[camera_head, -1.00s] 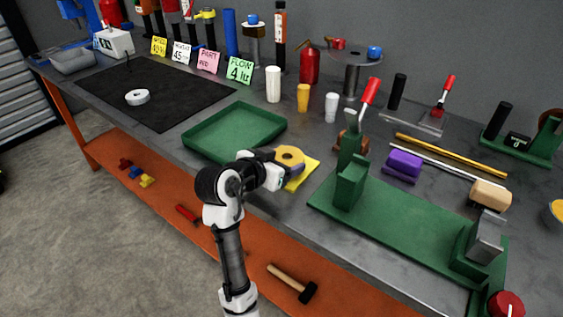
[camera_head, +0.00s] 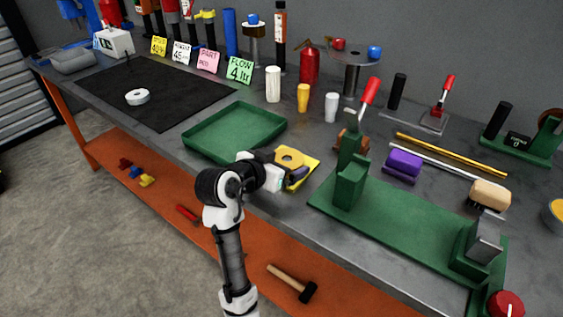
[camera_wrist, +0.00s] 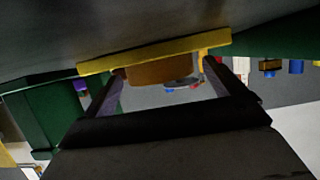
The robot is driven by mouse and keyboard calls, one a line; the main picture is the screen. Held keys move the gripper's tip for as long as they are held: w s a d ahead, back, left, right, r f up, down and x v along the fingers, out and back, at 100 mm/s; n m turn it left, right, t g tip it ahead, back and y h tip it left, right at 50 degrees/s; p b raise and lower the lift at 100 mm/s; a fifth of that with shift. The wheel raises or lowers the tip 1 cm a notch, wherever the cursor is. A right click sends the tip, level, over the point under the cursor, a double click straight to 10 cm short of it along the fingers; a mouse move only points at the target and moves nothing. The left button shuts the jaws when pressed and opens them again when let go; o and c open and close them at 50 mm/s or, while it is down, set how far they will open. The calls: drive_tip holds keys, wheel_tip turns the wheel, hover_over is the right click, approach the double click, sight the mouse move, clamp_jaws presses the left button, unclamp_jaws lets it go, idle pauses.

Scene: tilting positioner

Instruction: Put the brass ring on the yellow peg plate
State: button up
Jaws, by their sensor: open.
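The brass ring (camera_head: 289,153) lies flat on the yellow peg plate (camera_head: 311,164) on the bench, to the right of the green tray. In the wrist view, which looks upside down, the ring (camera_wrist: 160,74) is against the face of the plate (camera_wrist: 150,52) with no clear gap. Yellow shows in the ring's hole in the head view, but I cannot make out the peg itself. My gripper (camera_head: 292,178) is at the near side of the plate. In the wrist view its open fingers (camera_wrist: 160,88) stand apart, one on each side of the ring.
The empty green tray (camera_head: 235,132) is left of the plate. A green fixture (camera_head: 400,220) with upright blocks stands to the right, and a purple block (camera_head: 404,163) lies behind it. Cups (camera_head: 303,98) stand farther back. The bench's front edge runs close below my gripper.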

drive_tip(key=v, duration=1.2)
drive_tip(key=shift+f+b, duration=0.1)
drive_tip(key=shift+b, duration=0.3)
drive_tip(key=shift+a, duration=0.15)
